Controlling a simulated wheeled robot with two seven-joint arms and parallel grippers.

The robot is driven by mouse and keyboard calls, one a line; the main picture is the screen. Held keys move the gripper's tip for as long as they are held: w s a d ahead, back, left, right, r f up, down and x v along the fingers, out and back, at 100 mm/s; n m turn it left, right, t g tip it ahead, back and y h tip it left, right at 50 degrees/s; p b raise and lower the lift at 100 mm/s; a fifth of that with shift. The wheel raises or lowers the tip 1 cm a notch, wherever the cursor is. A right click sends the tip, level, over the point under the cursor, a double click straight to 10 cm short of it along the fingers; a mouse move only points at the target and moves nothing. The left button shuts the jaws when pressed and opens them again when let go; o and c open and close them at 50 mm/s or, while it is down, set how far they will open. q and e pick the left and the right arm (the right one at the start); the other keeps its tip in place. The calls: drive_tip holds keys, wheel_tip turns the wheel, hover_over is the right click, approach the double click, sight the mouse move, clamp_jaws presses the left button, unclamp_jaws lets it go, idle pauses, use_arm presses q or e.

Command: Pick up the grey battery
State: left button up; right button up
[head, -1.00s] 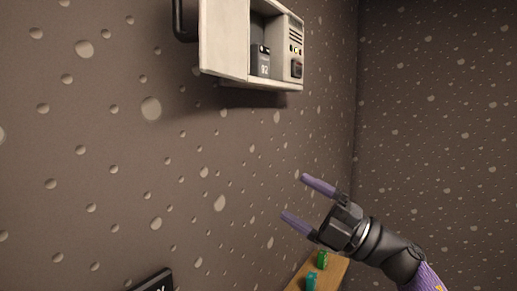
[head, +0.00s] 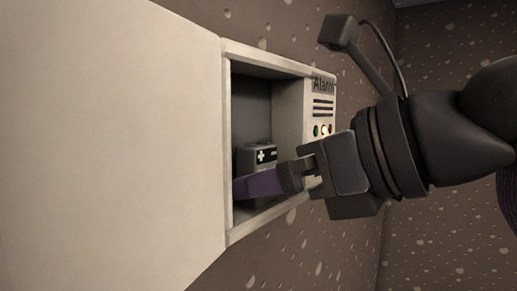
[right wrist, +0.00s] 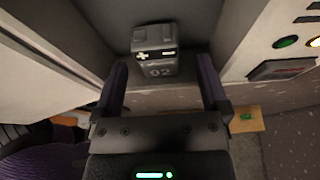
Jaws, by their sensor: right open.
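The grey battery (head: 258,155) stands in the open compartment of the white alarm box (head: 228,150). It has plus and minus marks on a dark band, and its lower part is hidden behind a finger in the head view. In the right wrist view the battery (right wrist: 154,54) shows the number 02. My right gripper (head: 262,182) is open with its purple fingers reaching into the compartment. In the right wrist view the fingers (right wrist: 166,88) point at the battery, one to each side, with the battery just ahead between them. My left gripper is not in view.
The open white door (head: 110,140) fills the left of the head view. The alarm panel (head: 322,110) with slots and coloured lights is right of the compartment. A wooden surface with a green item (right wrist: 246,116) lies below.

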drive_tip(key=shift+x, duration=0.9)
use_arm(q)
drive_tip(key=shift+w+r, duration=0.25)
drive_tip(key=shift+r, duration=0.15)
use_arm(e)
drive_tip(key=shift+s, duration=0.1)
clamp_jaws()
drive_tip(key=shift+r, duration=0.15)
